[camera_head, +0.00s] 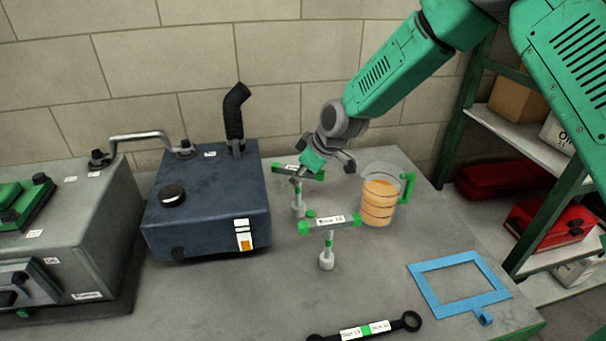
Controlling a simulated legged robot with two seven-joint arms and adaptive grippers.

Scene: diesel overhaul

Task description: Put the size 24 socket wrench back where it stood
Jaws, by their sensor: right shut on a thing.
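My right gripper (301,175) reaches down from the upper right and is shut on the rear T-handled socket wrench (298,208), at the crossbar. Its green-ended bar shows on both sides of the fingers, and its shaft points down with the socket low, near or on the bench; I cannot tell if it touches. The label on its bar is too small to read. A second T-handled socket wrench (326,258) stands upright in front of it, with a labelled, green-ended bar; its size is hard to read. My left gripper is not in view.
A clear jug of orange liquid (379,202) stands just right of the wrenches. A dark blue tank (207,205) is to the left. A blue frame (422,290) and a ring spanner (411,321) lie in front. Grey bench (290,300) is bare between them.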

